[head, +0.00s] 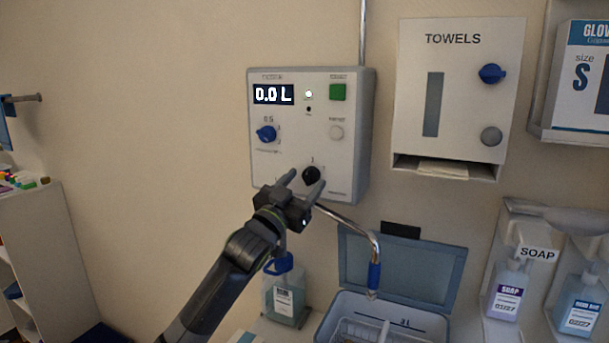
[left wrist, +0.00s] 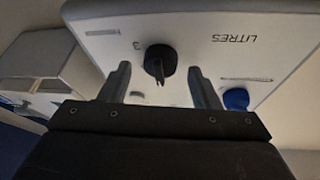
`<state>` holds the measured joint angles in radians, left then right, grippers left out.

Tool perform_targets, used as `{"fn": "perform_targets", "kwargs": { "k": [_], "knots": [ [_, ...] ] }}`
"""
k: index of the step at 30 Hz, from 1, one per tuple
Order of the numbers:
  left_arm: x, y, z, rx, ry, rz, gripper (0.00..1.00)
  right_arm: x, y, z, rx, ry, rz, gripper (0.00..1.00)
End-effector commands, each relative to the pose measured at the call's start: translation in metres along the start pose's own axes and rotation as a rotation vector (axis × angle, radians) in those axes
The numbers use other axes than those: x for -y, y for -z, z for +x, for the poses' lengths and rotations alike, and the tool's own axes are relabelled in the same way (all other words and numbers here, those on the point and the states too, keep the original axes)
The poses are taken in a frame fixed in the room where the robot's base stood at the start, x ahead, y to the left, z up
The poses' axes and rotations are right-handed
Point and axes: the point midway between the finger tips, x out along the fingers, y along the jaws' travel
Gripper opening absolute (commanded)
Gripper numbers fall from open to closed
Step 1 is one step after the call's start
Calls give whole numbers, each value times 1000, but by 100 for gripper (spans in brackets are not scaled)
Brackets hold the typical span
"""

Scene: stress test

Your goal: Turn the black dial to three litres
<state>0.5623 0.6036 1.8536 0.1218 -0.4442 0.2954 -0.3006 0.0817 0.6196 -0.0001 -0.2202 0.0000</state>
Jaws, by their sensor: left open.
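The black dial (head: 311,174) is low on the front of a white wall unit (head: 292,150), whose display (head: 273,94) reads 0.0 L. My left gripper (head: 303,180) is open in front of the dial. In the left wrist view the dial (left wrist: 160,62) sits between the two spread fingers (left wrist: 160,72), with a gap on each side. Its pointer faces down in that view. A "3" is printed beside it, and "LITRES" appears upside down to the right. My right gripper is not in view.
A blue knob (head: 266,133) and a green button (head: 338,92) are on the same unit. A towel dispenser (head: 458,95) hangs to the right. Below are a curved spout (head: 352,226), an open-lidded box (head: 385,308) and a bottle (head: 284,292).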

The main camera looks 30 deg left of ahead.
Motion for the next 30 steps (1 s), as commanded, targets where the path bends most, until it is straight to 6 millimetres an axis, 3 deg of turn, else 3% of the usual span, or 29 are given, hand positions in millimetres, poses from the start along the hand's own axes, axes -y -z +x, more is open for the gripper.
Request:
{"fn": "perform_targets", "kwargs": {
  "k": [13, 23, 30],
  "knots": [
    [0, 0, 8, -1, 0, 0, 55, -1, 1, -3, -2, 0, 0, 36],
    [0, 0, 8, -1, 0, 0, 12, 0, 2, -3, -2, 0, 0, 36],
    [0, 0, 8, 1, -9, 19, 12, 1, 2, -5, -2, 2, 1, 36]
  ]
}}
